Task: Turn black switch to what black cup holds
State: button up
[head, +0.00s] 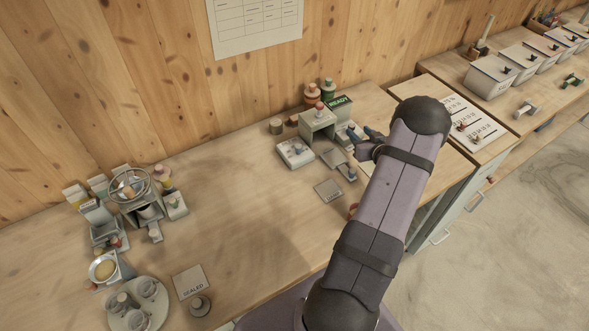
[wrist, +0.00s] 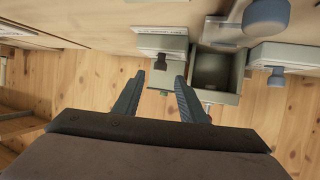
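My gripper (head: 358,141) is over the right part of the bench, beside the small station with the green READY sign (head: 340,103). In the wrist view my gripper (wrist: 160,80) is open, with its two fingers apart. A black switch knob (wrist: 161,61) on a pale box (wrist: 158,76) shows between and just past the fingertips; I cannot tell whether they touch it. I cannot make out a clearly black cup or what any cup holds.
A grey box with a red knob (head: 318,120) and a white switch box (head: 295,152) stand left of my gripper. An open dark-sided bin (wrist: 215,72) is beside the fingers. Mid-bench is clear.

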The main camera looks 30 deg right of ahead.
jog(key=v, duration=0.2)
jog(key=shift+s+b, duration=0.3)
jog(key=shift+b, duration=0.1)
jog(key=w+a+r+g+p, duration=0.1)
jog(key=w+a+r+g, duration=0.1)
jog(key=a, duration=0.4)
jog(key=w+a+r+g+p, duration=0.1)
jog(key=a+r+g, duration=0.1)
jog(key=a, duration=0.4)
jog(key=s+a+r+n+g+y, duration=0.1)
jog(key=s+a+g, duration=0.1)
jog(key=a, duration=0.6)
jog(key=s+a+r+g+y+p, duration=0.1)
jog(key=s+a+g, duration=0.1)
jog(key=s+a, duration=0.3)
jog(key=shift+a+r+n+g, duration=0.35)
jog(key=shift+a+n+g, duration=0.05)
jog(key=shift+a, duration=1.05)
jog(key=shift+s, duration=0.1)
